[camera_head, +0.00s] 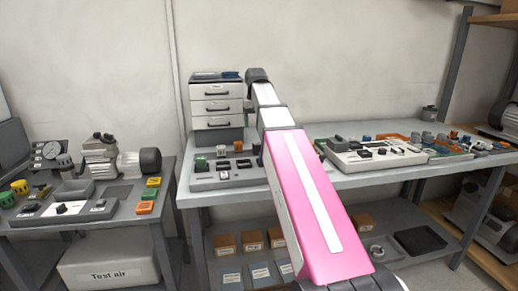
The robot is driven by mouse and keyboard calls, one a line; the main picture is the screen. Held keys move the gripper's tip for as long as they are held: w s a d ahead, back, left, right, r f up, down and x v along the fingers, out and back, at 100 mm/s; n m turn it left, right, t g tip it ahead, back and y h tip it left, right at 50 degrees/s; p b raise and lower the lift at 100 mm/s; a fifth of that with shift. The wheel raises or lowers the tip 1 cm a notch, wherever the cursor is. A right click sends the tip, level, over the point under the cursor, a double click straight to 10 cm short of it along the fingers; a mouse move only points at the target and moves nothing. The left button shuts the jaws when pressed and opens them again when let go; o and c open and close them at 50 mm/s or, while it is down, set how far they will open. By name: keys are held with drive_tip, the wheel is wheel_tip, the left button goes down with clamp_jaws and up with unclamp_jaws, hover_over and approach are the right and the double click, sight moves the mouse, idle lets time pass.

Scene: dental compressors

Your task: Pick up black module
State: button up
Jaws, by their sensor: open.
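Several small black modules are in view, and I cannot tell which one the task means. Two black pieces, one of them a flat block (243,164), sit on a grey tray (205,183) at the left of the central workbench. More black pieces, including a small block (364,153), lie on the white board (350,165) right of my arm. My pink and white arm reaches up across the middle, its dark upper joint beside the drawer unit.
A white drawer unit (217,105) stands behind the grey tray. A left table (130,228) holds gauges, a pump and coloured blocks. Boxes (225,243) sit on the lower shelf. Orange and blue parts crowd the bench's right. The bench's front edge (225,196) is clear.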

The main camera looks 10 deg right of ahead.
sight(257, 144)
drive_tip(key=f, duration=1)
drive_tip(key=shift+d+f, duration=0.2)
drive_tip(key=shift+f, duration=0.1)
drive_tip(key=c, duration=1)
